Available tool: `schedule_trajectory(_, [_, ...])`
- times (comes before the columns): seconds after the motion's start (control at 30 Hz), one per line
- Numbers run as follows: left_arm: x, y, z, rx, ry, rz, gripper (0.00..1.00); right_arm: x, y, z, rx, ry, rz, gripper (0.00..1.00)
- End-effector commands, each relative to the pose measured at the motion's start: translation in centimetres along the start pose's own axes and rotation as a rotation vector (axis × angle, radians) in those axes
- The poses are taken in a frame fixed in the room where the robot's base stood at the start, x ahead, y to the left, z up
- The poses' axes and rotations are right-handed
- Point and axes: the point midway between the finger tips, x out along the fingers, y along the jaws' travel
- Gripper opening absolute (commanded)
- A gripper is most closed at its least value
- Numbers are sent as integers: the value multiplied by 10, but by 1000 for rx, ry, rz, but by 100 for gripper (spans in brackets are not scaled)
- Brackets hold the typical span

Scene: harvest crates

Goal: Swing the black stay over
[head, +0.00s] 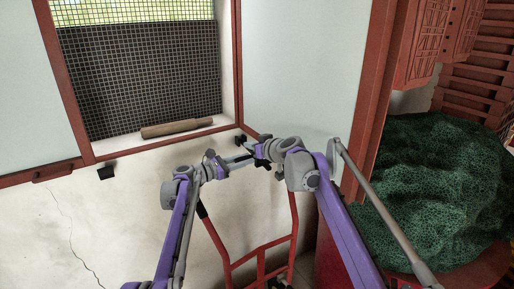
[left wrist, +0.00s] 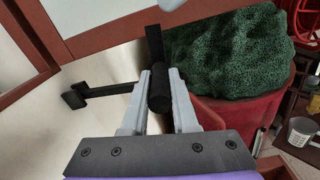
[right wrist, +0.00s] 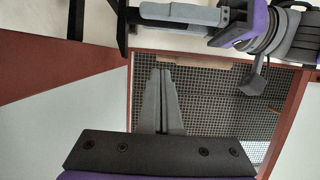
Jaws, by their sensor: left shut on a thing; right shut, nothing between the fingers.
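The black stay (left wrist: 112,90) shows in the left wrist view as a thin dark bar running from a black block at the left to a round black grip (left wrist: 160,97). My left gripper (left wrist: 160,74) is shut on that grip, one grey finger on each side. In the head view my left gripper (head: 245,159) is below the window's lower right corner, and the arms partly hide the stay. My right gripper (right wrist: 160,74) is shut and empty, close to the left one. In the head view its fingers are hard to make out.
A mesh window (head: 140,75) in a red frame has a wooden roll (head: 176,127) on its sill. A small black block (head: 106,173) sits on the wall below left. Green netting (head: 430,190) fills a red tub at the right. A red tubular frame (head: 261,262) stands below my arms.

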Motion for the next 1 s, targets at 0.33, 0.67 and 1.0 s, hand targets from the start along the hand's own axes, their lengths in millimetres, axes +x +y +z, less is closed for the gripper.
schedule_trajectory(0.33, [0,0,0,0,0,0,0,36,0,18,0,0,2,0])
schedule_trajectory(0.67, [0,0,0,0,0,0,0,40,0,39,0,0,2,0])
schedule_trajectory(1.0, [0,0,0,0,0,0,0,41,0,41,0,0,1,0])
